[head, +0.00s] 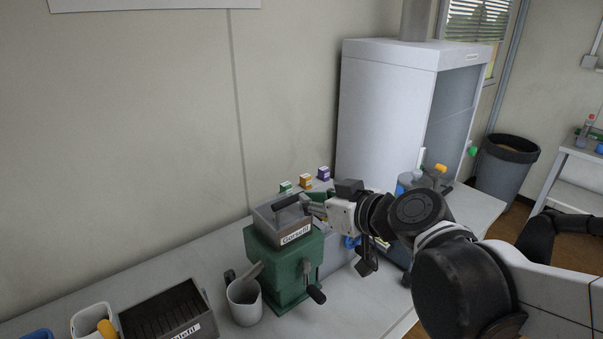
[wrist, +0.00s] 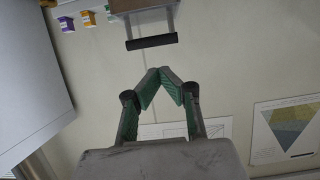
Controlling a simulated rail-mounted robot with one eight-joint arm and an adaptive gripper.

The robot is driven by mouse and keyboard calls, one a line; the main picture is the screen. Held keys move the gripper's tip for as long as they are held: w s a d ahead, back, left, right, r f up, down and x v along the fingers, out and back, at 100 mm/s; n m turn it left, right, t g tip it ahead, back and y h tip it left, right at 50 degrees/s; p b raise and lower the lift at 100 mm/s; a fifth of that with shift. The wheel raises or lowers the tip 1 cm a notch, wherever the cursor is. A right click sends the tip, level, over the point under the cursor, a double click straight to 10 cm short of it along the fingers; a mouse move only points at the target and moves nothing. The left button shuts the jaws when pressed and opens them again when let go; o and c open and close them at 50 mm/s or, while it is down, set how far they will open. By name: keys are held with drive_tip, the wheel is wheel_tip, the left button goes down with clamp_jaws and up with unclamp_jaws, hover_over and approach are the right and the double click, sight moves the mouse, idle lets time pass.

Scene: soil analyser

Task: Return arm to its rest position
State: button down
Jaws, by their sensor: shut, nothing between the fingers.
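My gripper (wrist: 160,78) is shut and empty, its two green-padded fingertips meeting in the wrist view. In the wrist view the lid's dark bar handle (wrist: 152,42) lies beyond the fingertips with a visible gap. My arm reaches in from the lower right over the bench.
A large white cabinet (head: 388,110) stands behind my arm. A grey cup (head: 244,303) and a dark slotted box (head: 168,312) stand left of the machine. Small coloured boxes (head: 305,181) sit behind it. A dark bin (head: 504,168) stands at right.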

drive_tip(key=s+d+f+m+g+h+b, duration=0.1)
drive_tip(key=s+d+f+m+g+h, duration=0.1)
drive_tip(key=s+d+f+m+h, duration=0.2)
drive_tip(key=s+d+f+m+g+h+b, duration=0.1)
drive_tip(key=s+d+f+m+h, duration=0.3)
drive_tip(key=s+d, duration=0.6)
drive_tip(key=d+f+h, duration=0.1)
drive_tip(key=d+f, duration=0.1)
drive_tip(key=d, duration=0.3)
drive_tip(key=shift+s+d+f+g, duration=0.15)
drive_tip(key=shift+s+f+g, duration=0.15)
drive_tip(key=shift+s+g, duration=0.1)
